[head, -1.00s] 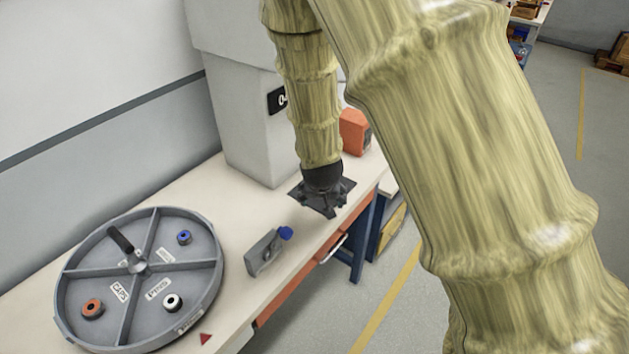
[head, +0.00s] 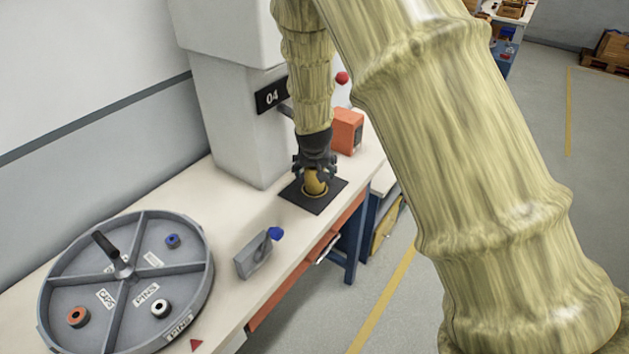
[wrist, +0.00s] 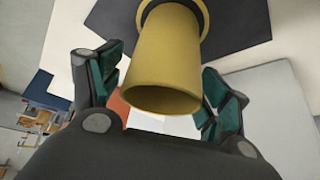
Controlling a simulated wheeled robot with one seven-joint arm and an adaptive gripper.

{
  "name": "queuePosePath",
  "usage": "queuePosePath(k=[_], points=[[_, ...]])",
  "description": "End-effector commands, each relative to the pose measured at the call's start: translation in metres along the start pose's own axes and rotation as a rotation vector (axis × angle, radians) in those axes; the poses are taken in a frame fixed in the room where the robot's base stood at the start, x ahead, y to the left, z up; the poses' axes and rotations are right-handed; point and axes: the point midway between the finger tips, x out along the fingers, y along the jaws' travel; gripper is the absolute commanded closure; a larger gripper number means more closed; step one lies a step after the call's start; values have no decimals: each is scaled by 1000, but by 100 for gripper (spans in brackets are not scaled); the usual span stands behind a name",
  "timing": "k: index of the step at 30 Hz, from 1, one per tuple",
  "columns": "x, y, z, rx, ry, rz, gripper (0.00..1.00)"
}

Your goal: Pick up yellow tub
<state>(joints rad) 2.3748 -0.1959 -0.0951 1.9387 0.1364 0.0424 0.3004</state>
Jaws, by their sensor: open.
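The yellow tub (head: 315,184) stands on a dark square mat (head: 318,203) on the bench in the head view. In the wrist view the yellow tub (wrist: 168,62) shows large, between the two fingers, with its open rim toward the camera. My gripper (head: 314,172) is directly over the tub in the head view and hides its upper part. In the wrist view my gripper (wrist: 160,92) is open, with green-padded fingers on both sides of the tub. A gap shows on each side, wider on the left.
A grey round tray (head: 207,262) with dividers, labels and a few small rings sits at the left. A grey block with a blue knob (head: 256,256) stands between it and the mat. A grey machine column (head: 232,125) and an orange box (head: 347,131) stand behind.

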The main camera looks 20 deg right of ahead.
Motion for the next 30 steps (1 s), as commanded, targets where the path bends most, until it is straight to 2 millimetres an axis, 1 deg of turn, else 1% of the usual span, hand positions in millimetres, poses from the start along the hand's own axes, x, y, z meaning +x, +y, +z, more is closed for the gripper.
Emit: queuePosePath(k=[1,3,12,13,17,18,20,21,22,23,24,30], points=[[7,0,4,-1,-2,0,24],[9,0,3,-1,-1,0,24],[10,0,2,-2,-1,0,24],[10,0,2,-2,-1,0,25],[10,0,2,-2,-1,0,49],[10,0,2,-2,-1,0,56],[10,0,2,-2,-1,0,67],[10,0,2,-2,-1,0,75],[10,0,2,-2,-1,0,77],[10,0,2,-2,-1,0,77],[10,0,2,-2,-1,0,81],[10,0,2,-2,-1,0,81]])
